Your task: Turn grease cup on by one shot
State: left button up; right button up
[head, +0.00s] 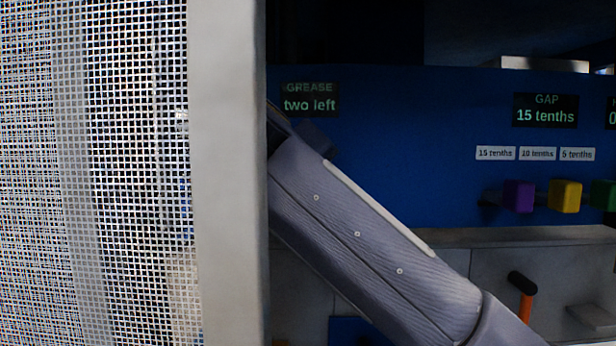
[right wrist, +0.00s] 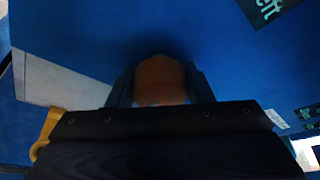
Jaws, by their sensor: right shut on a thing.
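An orange rounded cap, which looks like the grease cup (right wrist: 160,78), stands out from the blue panel in the right wrist view. My right gripper (right wrist: 160,90) is shut on it, one finger at each side. In the head view my right arm reaches up to the left, and its gripper end goes behind the guard frame, so the cup is hidden there. The grease display (head: 310,98) above the arm reads "two left". My left gripper is in neither view.
A mesh guard (head: 120,150) with a pale upright frame (head: 228,180) fills the left of the head view. At right are a "15 tenths" gap display (head: 545,110), purple (head: 519,196), yellow (head: 565,195) and green (head: 603,194) blocks, and an orange-stemmed handle (head: 525,302).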

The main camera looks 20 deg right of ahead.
jog(key=shift+a+f, duration=0.1)
jog(key=shift+f, duration=0.05)
jog(key=o, duration=1)
